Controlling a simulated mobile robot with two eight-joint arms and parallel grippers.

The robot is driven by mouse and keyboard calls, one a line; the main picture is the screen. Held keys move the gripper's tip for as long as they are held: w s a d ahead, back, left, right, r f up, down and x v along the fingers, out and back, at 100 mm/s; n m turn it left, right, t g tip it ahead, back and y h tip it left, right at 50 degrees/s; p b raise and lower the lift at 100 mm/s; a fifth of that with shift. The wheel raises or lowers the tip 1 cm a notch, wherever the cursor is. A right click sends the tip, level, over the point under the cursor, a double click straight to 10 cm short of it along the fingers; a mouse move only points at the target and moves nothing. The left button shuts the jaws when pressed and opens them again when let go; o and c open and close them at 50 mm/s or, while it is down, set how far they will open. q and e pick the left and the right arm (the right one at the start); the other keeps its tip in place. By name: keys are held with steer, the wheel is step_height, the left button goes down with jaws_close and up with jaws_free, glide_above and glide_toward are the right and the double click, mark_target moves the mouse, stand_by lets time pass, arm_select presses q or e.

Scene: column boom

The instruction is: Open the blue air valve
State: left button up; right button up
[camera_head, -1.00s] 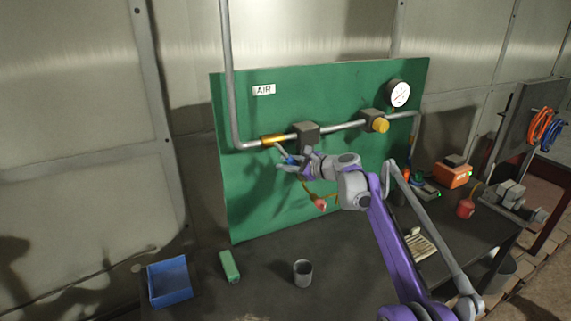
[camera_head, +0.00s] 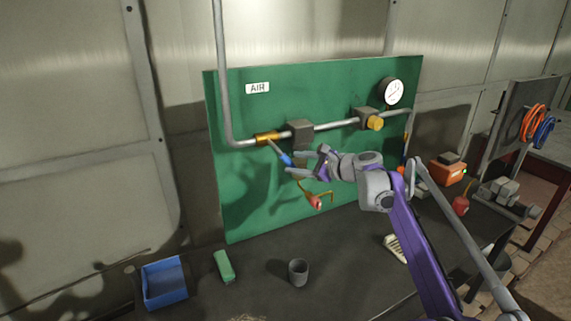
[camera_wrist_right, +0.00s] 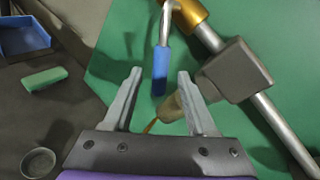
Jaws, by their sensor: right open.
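The blue-gripped valve lever (camera_head: 286,159) hangs down and to the right from the brass valve body (camera_head: 267,138) on the grey pipe, below the AIR label. My right gripper (camera_head: 298,163) is open and empty just right of the lever's blue end. In the right wrist view the blue grip (camera_wrist_right: 160,70) lies ahead of the open fingers (camera_wrist_right: 160,76), in line with the gap between them. The brass valve body (camera_wrist_right: 196,14) shows at the top there. I cannot tell whether a finger touches the grip. My left gripper is not in view.
A grey block (camera_head: 300,131) sits on the pipe right of the valve, close to my fingers. A red hanging fitting (camera_head: 315,202) is below. The table holds a blue bin (camera_head: 164,283), a green block (camera_head: 224,266) and a grey cup (camera_head: 298,272).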

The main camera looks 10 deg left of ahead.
steer(key=v, duration=0.3)
steer(key=shift+s+d+r, duration=0.15)
steer(key=shift+s+d, duration=0.05)
steer(key=shift+d, duration=0.15)
